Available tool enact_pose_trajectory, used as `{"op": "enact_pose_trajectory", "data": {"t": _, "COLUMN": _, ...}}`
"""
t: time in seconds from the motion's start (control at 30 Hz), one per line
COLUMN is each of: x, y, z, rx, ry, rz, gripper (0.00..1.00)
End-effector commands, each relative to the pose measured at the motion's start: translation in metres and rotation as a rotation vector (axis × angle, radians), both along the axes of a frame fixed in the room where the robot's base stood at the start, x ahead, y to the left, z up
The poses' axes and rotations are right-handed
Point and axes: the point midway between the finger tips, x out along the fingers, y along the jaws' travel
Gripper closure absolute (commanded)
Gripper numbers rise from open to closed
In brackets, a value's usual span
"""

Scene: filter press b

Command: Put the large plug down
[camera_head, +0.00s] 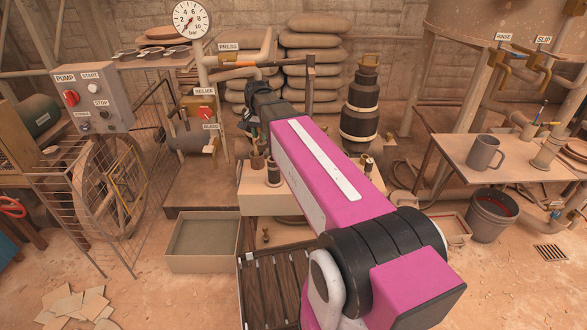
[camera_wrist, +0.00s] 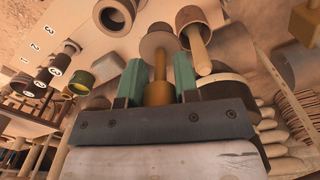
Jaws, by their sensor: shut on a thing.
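In the wrist view my gripper (camera_wrist: 158,68) has its two green fingers on either side of a brass-brown plug (camera_wrist: 158,92). The plug has a thick base and a thinner stem, and a pale tan disc (camera_wrist: 158,44) shows beyond the stem's end. I cannot tell whether plug and disc touch. I take this held piece to be the large plug.
Numbered dark fittings (camera_wrist: 66,52) lie to the left. In the head view, small dark pieces (camera_head: 273,173) stand on the bench; an empty-looking tray (camera_head: 203,240) sits lower left.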

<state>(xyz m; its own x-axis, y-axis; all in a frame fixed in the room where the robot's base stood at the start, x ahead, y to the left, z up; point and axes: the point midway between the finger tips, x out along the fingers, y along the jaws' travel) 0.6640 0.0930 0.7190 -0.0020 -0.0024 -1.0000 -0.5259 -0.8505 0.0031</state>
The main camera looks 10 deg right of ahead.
Motion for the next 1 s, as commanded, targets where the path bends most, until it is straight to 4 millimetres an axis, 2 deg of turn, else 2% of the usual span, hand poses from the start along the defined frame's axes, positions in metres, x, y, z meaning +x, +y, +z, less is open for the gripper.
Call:
{"op": "enact_pose_trajectory", "data": {"t": 0.1, "x": 0.010, "y": 0.014, "z": -0.016, "rx": 0.000, "ry": 0.001, "rz": -0.067, "gripper": 0.97}}
{"op": "enact_pose_trajectory", "data": {"t": 0.27, "x": 0.015, "y": 0.017, "z": -0.027, "rx": -0.001, "ry": 0.000, "rz": -0.114, "gripper": 0.97}}
{"op": "enact_pose_trajectory", "data": {"t": 0.37, "x": 0.017, "y": 0.005, "z": -0.036, "rx": -0.001, "ry": 0.002, "rz": -0.120, "gripper": 0.97}}
{"op": "enact_pose_trajectory", "data": {"t": 0.8, "x": 0.033, "y": -0.077, "z": -0.085, "rx": -0.001, "ry": 0.001, "rz": -0.119, "gripper": 0.97}}
{"op": "enact_pose_trajectory", "data": {"t": 1.0, "x": 0.035, "y": -0.092, "z": -0.094, "rx": -0.001, "ry": 0.000, "rz": -0.116, "gripper": 0.97}}
